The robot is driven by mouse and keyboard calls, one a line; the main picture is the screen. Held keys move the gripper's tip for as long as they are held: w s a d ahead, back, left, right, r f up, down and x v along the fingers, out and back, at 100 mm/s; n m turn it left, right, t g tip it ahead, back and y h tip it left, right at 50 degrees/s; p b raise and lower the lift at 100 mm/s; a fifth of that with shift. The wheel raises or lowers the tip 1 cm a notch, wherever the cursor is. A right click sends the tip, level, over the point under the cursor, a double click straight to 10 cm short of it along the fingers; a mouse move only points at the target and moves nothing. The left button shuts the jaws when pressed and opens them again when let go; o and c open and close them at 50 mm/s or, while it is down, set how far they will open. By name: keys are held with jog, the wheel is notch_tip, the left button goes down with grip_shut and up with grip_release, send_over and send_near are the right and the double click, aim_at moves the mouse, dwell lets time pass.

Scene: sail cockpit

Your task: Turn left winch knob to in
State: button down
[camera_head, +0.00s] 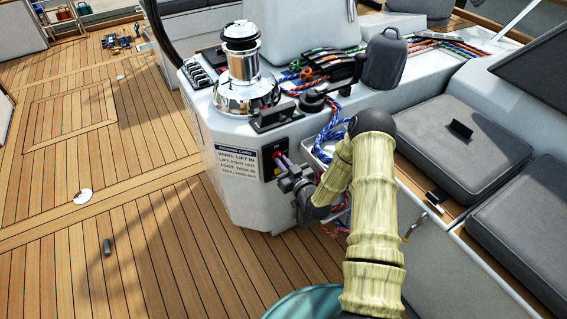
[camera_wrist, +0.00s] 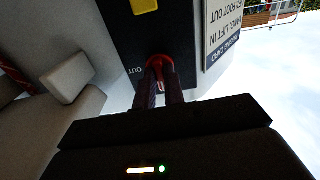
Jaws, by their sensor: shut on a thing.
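The red winch knob (camera_wrist: 158,62) sits on a black panel (camera_wrist: 122,38) in the wrist view, with the word OUT beside it. My gripper (camera_wrist: 160,80) is shut on this knob, and its two dark fingers hide much of it. In the head view my gripper (camera_head: 281,161) reaches the black panel (camera_head: 268,164) on the front of the white console. The knob is small there and mostly covered by the fingers. I cannot tell which way the knob points.
A white card (camera_head: 238,162) with printed lines is to the left of the panel. A chrome winch (camera_head: 242,75) stands on the console above. Blue and red ropes (camera_head: 329,135) hang at the right. Grey cushions (camera_head: 440,135) line the right side; open deck lies left.

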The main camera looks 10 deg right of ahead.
jog(key=shift+d+f, duration=0.15)
jog(key=c, duration=1.5)
grip_release()
jog(key=shift+s, duration=0.15)
jog(key=p+v, duration=0.1)
jog(key=v, duration=1.6)
jog(key=shift+s, duration=0.1)
